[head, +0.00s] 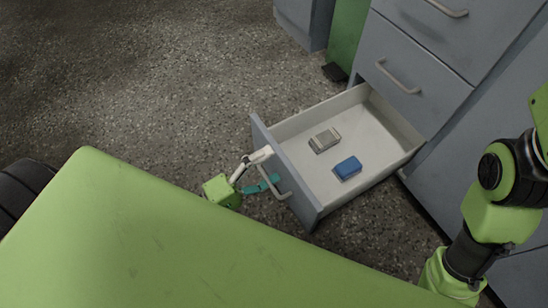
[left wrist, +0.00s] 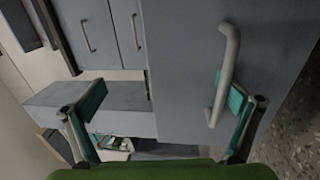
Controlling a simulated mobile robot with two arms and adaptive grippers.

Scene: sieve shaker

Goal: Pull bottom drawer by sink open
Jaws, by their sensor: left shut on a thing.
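The bottom drawer (head: 258,133) is pulled well out from the grey cabinet, with its white inside showing. A pale bar handle (head: 287,194) is on its grey front. In the left wrist view the handle (left wrist: 227,75) stands close beside the right-hand finger of my left gripper (left wrist: 165,112). The exact contact is hard to see. My right arm shows at the right edge of the head view, but its gripper does not.
A grey box (head: 325,139) and a blue block (head: 347,168) lie in the drawer. A closed drawer (head: 415,68) is above it. A green bin (head: 348,38) stands beside the cabinet. The speckled floor (head: 150,90) at the left is clear.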

